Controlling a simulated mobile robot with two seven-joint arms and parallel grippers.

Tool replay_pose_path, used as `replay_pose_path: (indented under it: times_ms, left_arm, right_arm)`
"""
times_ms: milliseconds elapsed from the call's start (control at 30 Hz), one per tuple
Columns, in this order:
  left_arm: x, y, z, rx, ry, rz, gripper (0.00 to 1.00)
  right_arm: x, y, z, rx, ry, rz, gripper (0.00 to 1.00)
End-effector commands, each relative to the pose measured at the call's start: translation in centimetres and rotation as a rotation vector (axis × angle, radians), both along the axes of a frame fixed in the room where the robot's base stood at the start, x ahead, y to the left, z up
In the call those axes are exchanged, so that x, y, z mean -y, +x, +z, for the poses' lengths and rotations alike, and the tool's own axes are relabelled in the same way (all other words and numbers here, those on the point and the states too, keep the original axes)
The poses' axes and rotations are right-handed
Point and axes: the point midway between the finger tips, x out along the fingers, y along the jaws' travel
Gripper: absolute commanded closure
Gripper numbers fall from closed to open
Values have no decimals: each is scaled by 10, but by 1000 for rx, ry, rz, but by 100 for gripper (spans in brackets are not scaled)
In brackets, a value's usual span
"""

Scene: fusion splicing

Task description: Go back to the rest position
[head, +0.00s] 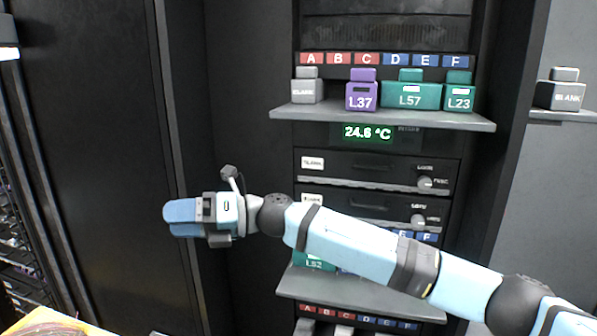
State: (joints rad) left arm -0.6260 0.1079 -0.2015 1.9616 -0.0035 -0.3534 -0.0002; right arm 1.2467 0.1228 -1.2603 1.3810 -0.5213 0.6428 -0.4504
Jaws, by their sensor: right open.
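My right gripper (184,217) is at the left of centre in the head view, its blue fingers pointing left in front of the dark rack frame. It is open and nothing shows between its fingers. My right arm comes in from the lower right and crosses in front of the rack's lower drawers and lower shelf. My left gripper does not show.
The upper shelf (380,118) holds a grey BLANK block (306,91), purple L37 (361,97), green L57 (410,96) and green L23 (458,98). Another BLANK block (562,95) sits at right. The lower shelf (360,294) is partly hidden. A yellow surface (45,318) shows bottom left.

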Motion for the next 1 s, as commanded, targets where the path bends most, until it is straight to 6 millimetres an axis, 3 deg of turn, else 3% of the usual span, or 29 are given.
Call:
replay_pose_path:
  times_ms: [133, 233, 467, 633, 767, 867, 1000]
  left_arm:
    - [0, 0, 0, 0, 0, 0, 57]
    - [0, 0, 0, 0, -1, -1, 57]
    - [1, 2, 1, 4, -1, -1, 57]
    - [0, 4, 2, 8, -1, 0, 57]
    - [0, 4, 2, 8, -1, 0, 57]
    - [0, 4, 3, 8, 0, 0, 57]
    - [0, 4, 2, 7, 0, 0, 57]
  right_arm:
    - [7, -8, -10, -291, 194, -155, 47]
    - [24, -5, -18, -494, 305, -271, 47]
    - [92, 8, -64, -979, 509, -564, 47]
    - [161, 5, -123, -1339, 616, -799, 47]
    - [219, -13, -179, -1610, 675, -992, 47]
    - [264, -40, -223, -1809, 706, -1147, 47]
    - [325, -96, -281, -2073, 730, -1379, 47]
